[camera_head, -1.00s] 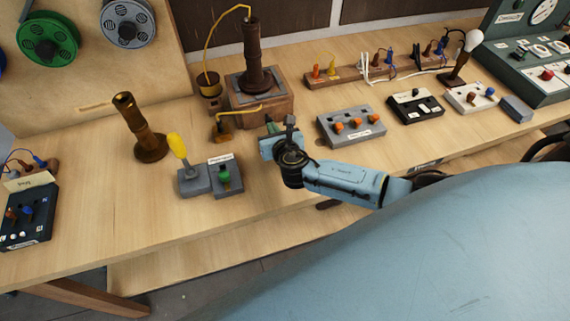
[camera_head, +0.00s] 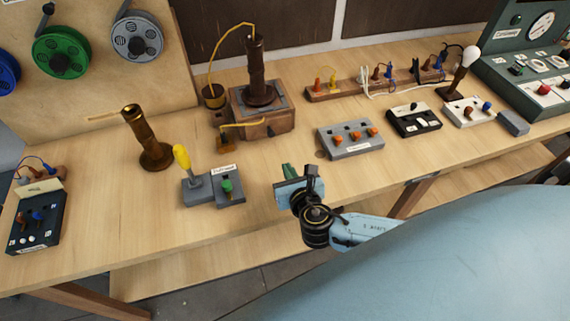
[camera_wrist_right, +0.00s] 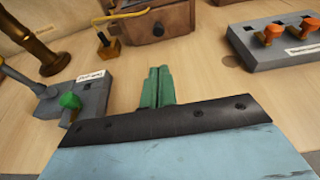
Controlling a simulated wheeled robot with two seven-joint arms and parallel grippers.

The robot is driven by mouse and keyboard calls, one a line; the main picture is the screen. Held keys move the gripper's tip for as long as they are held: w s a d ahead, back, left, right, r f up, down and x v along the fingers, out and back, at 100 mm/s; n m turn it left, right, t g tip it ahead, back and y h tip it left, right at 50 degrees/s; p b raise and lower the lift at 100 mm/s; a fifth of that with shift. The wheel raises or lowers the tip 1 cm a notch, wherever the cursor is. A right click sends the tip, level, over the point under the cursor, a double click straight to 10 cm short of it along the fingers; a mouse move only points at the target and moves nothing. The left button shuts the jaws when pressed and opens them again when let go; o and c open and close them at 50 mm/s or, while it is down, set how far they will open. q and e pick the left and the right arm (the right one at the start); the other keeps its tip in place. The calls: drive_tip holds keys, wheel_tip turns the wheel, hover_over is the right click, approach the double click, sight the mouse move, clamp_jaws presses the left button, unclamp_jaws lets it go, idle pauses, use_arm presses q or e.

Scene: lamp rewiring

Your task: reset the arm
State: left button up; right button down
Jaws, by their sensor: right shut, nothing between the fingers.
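My right gripper (camera_head: 288,171) is at the front edge of the workbench in the head view, right of the grey box with the green knob (camera_head: 227,187). Its green fingers (camera_wrist_right: 157,87) show close together and empty in the right wrist view, pointing over the bench top. My right arm (camera_head: 362,231) comes in from the lower right. My left gripper is not in view.
On the bench (camera_head: 110,215) stand a brass column (camera_head: 146,138), a yellow-handled lever (camera_head: 184,161), a dark column on a wooden box (camera_head: 262,120), a grey box with orange knobs (camera_head: 350,138) and a lamp bulb (camera_head: 472,56). Bare wood lies around the gripper.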

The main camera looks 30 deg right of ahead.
drive_tip(key=shift+s, duration=0.1)
drive_tip(key=shift+s+r+m+g, duration=0.15)
drive_tip(key=shift+s+m+g, duration=0.3)
drive_tip(key=shift+m, duration=0.75)
drive_tip(key=s+m, duration=0.1)
drive_tip(key=m, duration=0.1)
drive_tip(key=s+m+g, duration=0.1)
drive_tip(key=m, duration=0.2)
drive_tip(key=s+m+g+h, duration=0.1)
drive_tip(key=m, duration=0.2)
drive_tip(key=shift+s+r+g, duration=0.1)
drive_tip(key=shift+s+g, duration=0.15)
drive_tip(key=shift+s, duration=0.05)
drive_tip(key=s+a+r+m+g+y, duration=0.15)
drive_tip(key=s+m+g, duration=0.25)
drive_tip(key=s+m, duration=0.55)
drive_tip(key=s+r+m+g+y, duration=0.25)
drive_tip(key=s+m, duration=0.45)
drive_tip(key=m, duration=0.5)
wheel_tip(320, 180, down, 31)
drive_tip(key=s+g+b, duration=0.2)
drive_tip(key=b, duration=0.4)
drive_tip(key=s+d+f+g+b, duration=0.1)
drive_tip(key=s+d+f+b, duration=0.2)
drive_tip(key=s+f, duration=1.3)
wheel_tip(320, 180, down, 4)
drive_tip(key=shift+r+b, duration=0.1)
drive_tip(key=shift+b, duration=0.65)
